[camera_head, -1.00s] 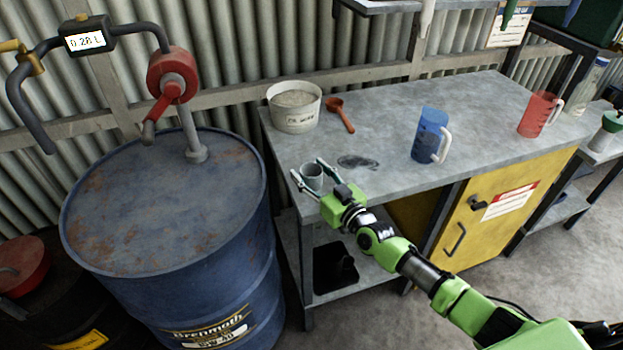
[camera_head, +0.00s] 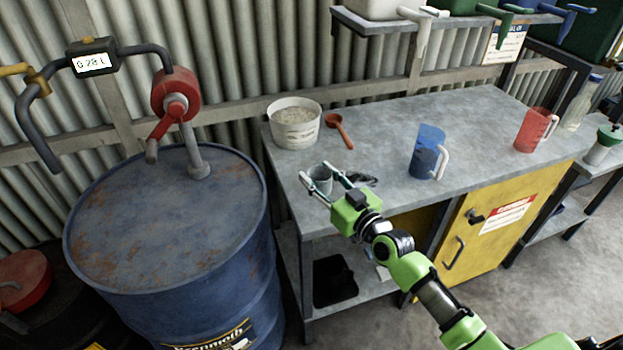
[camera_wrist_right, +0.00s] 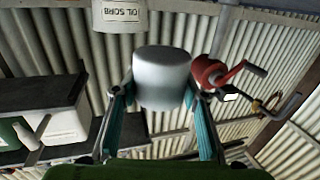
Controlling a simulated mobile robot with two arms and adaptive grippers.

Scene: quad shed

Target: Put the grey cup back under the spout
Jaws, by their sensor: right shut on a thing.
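The small grey cup (camera_head: 320,182) is between the two fingers of my right gripper (camera_head: 316,169), which is shut on it. In the head view the cup shows in front of the left end of the grey workbench (camera_head: 390,135); its height over the top is hard to tell. In the right wrist view the cup (camera_wrist_right: 162,80) sits between the fingertips. A white tap spout (camera_head: 424,32) hangs from the shelf above the bench. A dark stain (camera_head: 366,180) on the bench is partly hidden by my gripper. My left gripper is not in view.
A white sorbent bucket (camera_head: 294,128) and a red scoop (camera_head: 339,130) stand behind my gripper. A blue jug (camera_head: 427,155) and a red jug (camera_head: 535,132) are to the right. A blue drum (camera_head: 165,225) with a red crank pump (camera_head: 175,95) stands left of the bench.

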